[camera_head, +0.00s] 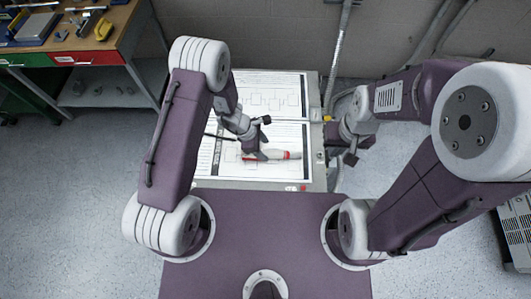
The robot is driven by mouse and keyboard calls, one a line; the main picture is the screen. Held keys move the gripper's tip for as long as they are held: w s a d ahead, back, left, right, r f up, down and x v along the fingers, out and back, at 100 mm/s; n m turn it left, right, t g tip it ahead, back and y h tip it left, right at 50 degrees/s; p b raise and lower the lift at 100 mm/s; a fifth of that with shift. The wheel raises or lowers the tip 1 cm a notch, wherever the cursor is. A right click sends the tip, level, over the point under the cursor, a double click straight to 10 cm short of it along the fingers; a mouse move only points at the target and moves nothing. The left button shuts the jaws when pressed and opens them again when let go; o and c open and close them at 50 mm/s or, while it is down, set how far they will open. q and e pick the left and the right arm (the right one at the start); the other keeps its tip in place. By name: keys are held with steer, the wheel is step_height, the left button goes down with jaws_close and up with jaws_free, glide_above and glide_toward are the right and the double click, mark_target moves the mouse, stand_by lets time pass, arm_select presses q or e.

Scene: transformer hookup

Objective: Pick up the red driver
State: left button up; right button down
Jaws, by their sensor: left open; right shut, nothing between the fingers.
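The red driver (286,155), a small pale tool with a red part, lies across the lower printed sheet on the grey panel. My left gripper (259,151) is open over the sheet, right at the driver's left end. It hides part of that end, and I cannot tell whether it touches the driver. My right gripper (349,156) is shut and empty, off the panel's right edge and apart from the driver.
A wooden workbench (122,38) with tools stands at the upper left. Conduits (340,50) run along the back wall.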

mark_target(267, 152)
arm_select(q)
steer(key=x, duration=0.2)
steer(key=shift+s+f, duration=0.25)
steer(key=shift+f, duration=0.05)
steer(key=shift+d+f, duration=0.1)
steer(key=shift+f, duration=0.2)
steer(key=shift+w+d, duration=0.15)
jaws_close()
steer(key=shift+r, duration=0.1)
